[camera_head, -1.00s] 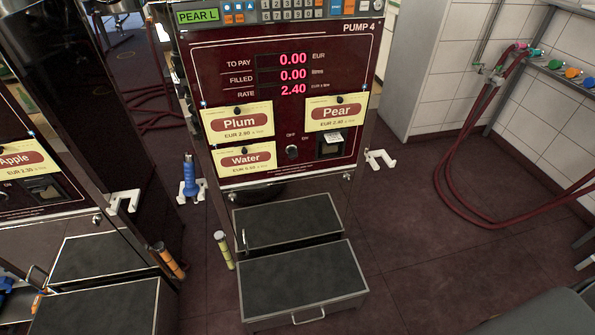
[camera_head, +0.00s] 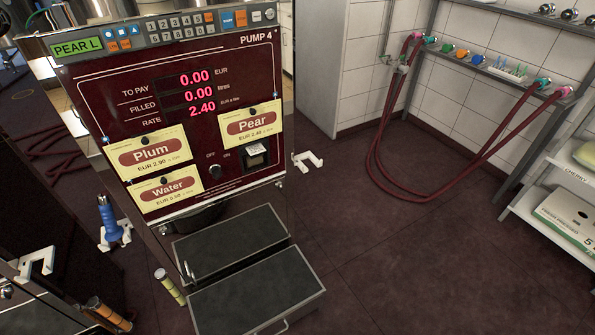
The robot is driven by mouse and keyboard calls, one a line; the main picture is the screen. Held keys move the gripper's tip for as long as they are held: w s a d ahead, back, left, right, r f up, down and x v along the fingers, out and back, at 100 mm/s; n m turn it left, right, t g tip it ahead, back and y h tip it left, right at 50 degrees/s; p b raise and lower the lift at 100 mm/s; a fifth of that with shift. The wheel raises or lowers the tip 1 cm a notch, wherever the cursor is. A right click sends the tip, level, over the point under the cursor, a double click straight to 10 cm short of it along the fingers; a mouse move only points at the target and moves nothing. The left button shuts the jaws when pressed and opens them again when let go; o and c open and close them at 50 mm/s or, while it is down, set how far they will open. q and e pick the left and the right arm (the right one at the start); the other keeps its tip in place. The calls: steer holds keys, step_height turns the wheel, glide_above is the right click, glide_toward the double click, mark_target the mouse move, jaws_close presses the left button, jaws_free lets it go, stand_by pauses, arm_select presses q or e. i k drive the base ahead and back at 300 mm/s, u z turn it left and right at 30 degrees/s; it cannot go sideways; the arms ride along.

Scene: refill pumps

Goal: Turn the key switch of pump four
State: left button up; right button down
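Pump four (camera_head: 240,72) stands left of the middle, its dark red front marked PUMP 4. Its display (camera_head: 197,91) reads 0.00 to pay, 0.00 filled and a rate of 2.40. The key switch (camera_head: 215,171) is a small dark round knob low on the panel, between the OFF and ON labels, right of the Water card (camera_head: 167,188) and below the Pear card (camera_head: 250,126). Its exact turn is too small to tell. Neither of my grippers is in view.
A two-level step (camera_head: 255,290) stands at the pump's foot. A blue nozzle (camera_head: 109,222) hangs in a white holder at left; an empty white holder (camera_head: 307,161) is on the right side. Red hoses (camera_head: 385,185) hang at the wall. Floor to the right is clear.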

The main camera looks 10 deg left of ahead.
mark_target(217, 173)
steer(key=z, duration=0.9)
steer(key=i, duration=1.4)
steer(key=u, duration=2.1)
